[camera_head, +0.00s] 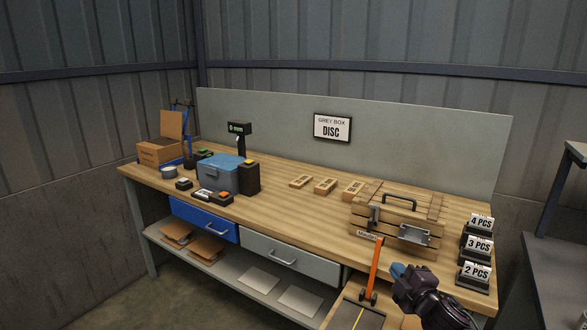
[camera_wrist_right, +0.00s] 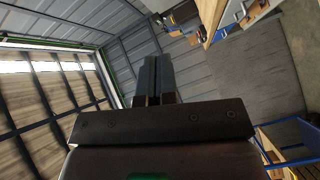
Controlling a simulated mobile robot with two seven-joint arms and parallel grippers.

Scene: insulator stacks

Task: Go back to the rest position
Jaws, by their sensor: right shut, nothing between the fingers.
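My right gripper (camera_head: 398,271) shows at the lower right of the head view, in front of the workbench and apart from it. It is shut and empty. In the right wrist view its two dark fingers (camera_wrist_right: 153,82) lie together with nothing between them. My left gripper is not in view. The wooden workbench (camera_head: 275,205) stands ahead, with a wooden crate (camera_head: 395,215) closed on its right part.
A blue box (camera_head: 222,171), a cardboard box (camera_head: 160,151) and a scale display (camera_head: 239,128) stand on the bench's left. Small wooden blocks (camera_head: 325,186) lie mid-bench. Number signs (camera_head: 478,245) stand at right. An orange-handled tool (camera_head: 374,270) rises beside my right gripper.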

